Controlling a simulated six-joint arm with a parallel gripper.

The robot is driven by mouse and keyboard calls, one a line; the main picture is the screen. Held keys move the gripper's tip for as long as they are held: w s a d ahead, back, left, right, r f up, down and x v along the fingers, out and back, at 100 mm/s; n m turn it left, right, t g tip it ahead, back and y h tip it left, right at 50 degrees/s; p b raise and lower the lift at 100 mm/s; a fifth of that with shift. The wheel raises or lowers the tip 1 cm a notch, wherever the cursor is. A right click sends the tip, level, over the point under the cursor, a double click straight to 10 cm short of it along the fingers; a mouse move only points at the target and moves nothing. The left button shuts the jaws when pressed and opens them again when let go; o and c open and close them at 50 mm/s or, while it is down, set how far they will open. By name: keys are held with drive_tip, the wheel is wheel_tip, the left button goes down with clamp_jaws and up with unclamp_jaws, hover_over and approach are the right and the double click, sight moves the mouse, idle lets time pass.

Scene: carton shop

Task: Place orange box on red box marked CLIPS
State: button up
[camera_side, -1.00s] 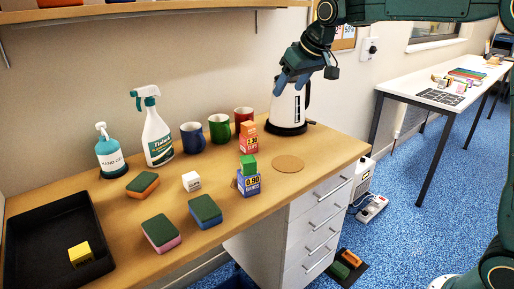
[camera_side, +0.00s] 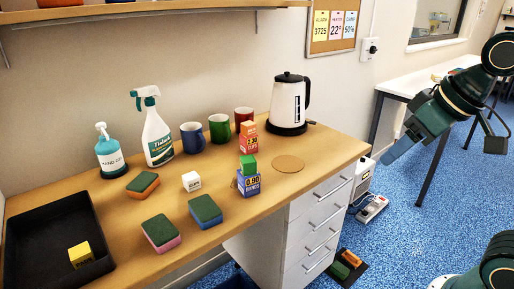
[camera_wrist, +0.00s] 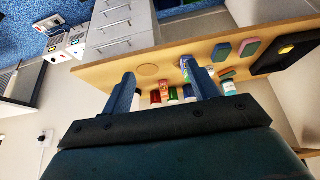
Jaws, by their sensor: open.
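The orange box (camera_side: 248,128) sits on top of the red box (camera_side: 249,145), on the desk in front of the red mug. The red box's label shows a price; its word is too small to read surely. A green box (camera_side: 249,165) sits on a blue box (camera_side: 248,184) just in front. My gripper (camera_side: 392,158) is open and empty, off the desk's right end, well apart from both stacks. In the wrist view its two fingers (camera_wrist: 158,74) stand wide apart with the desk beyond.
A kettle (camera_side: 290,104) stands behind a round cork mat (camera_side: 288,164). Mugs, a spray bottle (camera_side: 157,135), a soap bottle, sponges and a white cube (camera_side: 191,181) share the desk. A black tray (camera_side: 40,243) holds a yellow box (camera_side: 80,255).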

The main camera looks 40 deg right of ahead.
drive_tip(key=s+f, duration=0.2)
drive_tip(key=s, duration=0.1)
drive_tip(key=s+f, duration=0.1)
drive_tip(key=shift+s, duration=0.35)
drive_tip(key=shift+c, duration=0.2)
idle(0.8)
